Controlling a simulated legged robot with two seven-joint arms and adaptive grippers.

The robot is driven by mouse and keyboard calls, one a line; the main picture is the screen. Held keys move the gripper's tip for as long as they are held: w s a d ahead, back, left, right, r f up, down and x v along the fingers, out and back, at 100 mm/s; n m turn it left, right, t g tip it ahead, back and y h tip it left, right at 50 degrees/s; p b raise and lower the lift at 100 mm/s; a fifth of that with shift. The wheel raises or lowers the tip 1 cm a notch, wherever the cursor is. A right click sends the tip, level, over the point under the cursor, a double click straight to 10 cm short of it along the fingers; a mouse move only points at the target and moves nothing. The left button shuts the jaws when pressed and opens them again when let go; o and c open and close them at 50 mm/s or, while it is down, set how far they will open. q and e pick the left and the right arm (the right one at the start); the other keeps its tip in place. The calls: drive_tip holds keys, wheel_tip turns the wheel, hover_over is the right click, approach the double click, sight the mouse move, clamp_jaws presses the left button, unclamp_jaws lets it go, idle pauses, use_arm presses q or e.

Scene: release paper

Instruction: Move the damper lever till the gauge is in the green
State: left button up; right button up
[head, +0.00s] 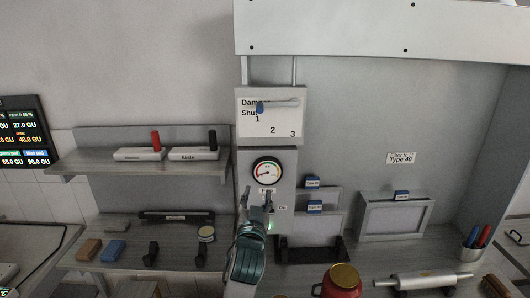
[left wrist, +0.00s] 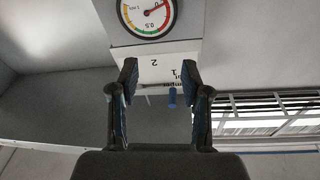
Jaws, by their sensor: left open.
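The damper panel (head: 283,128) is a white plate with marks 1, 2 and 3 on the grey housing. Its lever (head: 280,103) lies nearly level near the top, with a blue knob (head: 260,107) at its left end near mark 1. The knob also shows in the left wrist view (left wrist: 172,98). Below the plate is the round gauge (head: 267,172); in the left wrist view the gauge (left wrist: 147,12) is upside down and its needle points toward the red part. My left gripper (head: 257,196) is open and empty, below the gauge, apart from the knob. My right gripper is not in view.
A shelf (head: 90,162) on the left carries two small boxes with a red and a black handle. A lower shelf (head: 130,258) holds blocks. A red pot (head: 342,281) and a roller (head: 425,281) stand on the right counter. The space before the damper panel is clear.

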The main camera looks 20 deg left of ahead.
sight(260, 110)
use_arm(q)
drive_tip(key=s+d+r+t+y, duration=0.1)
drive_tip(key=s+r+t, duration=0.25)
drive_tip(key=r, duration=1.15)
drive_tip(key=shift+n+g, duration=0.3)
drive_tip(key=shift+g, duration=0.15)
drive_tip(key=p+x, duration=0.6)
drive_tip(key=x, duration=1)
drive_tip(key=shift+a+f, duration=0.15)
drive_tip(key=shift+w, duration=0.4)
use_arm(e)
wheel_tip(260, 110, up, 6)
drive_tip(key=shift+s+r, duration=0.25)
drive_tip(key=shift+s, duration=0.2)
use_arm(q)
clamp_jaws()
